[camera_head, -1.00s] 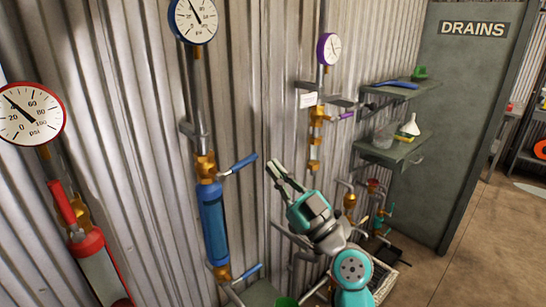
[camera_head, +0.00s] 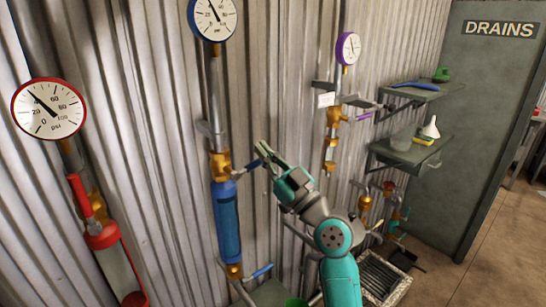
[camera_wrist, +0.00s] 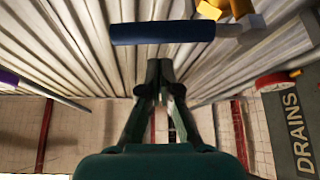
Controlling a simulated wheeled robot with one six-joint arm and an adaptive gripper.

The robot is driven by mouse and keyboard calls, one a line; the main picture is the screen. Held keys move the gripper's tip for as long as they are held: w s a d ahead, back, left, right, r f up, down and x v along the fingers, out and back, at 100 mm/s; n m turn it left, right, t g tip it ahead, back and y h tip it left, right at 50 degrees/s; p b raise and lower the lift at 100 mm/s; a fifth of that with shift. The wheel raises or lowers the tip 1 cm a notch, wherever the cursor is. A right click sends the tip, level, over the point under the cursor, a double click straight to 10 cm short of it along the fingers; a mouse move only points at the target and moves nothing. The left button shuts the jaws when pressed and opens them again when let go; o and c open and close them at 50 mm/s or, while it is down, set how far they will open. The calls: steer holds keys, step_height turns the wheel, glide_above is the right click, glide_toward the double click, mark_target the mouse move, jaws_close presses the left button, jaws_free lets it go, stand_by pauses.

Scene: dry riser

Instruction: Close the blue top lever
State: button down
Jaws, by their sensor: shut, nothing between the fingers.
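The blue top lever (camera_head: 252,164) sticks out to the right and slightly up from the brass valve (camera_head: 220,165) above the blue cylinder (camera_head: 226,220). My gripper (camera_head: 263,151) is shut and empty, with its fingertips at the lever's free end in the head view. Whether they touch it cannot be told. In the wrist view, the blue lever handle (camera_wrist: 162,32) lies crosswise just beyond the shut fingertips (camera_wrist: 160,70), with the brass valve at the upper right. A second blue lever (camera_head: 262,271) sits at the cylinder's lower valve.
A red-rimmed gauge (camera_head: 49,108) and red lever (camera_head: 80,194) stand at left. A purple-rimmed gauge (camera_head: 348,48) with brass valves is to the right. Shelves (camera_head: 410,152) hold a funnel. The corrugated wall (camera_head: 150,130) is close behind the pipes.

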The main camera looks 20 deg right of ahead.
steer(key=shift+w+d+f, duration=0.1)
steer(key=shift+w+f, duration=0.05)
steer(key=shift+f, duration=0.45)
steer(key=shift+w+d+f, duration=0.1)
steer(key=shift+w+f, duration=0.05)
steer(key=shift+f, duration=0.4)
steer(key=shift+f, duration=0.1)
steer(key=shift+d+f+m+t+h, duration=0.2)
steer(key=shift+f+m+t+h, duration=0.1)
steer(key=shift+f+m+h, duration=0.65)
steer(key=shift+r, duration=0.3)
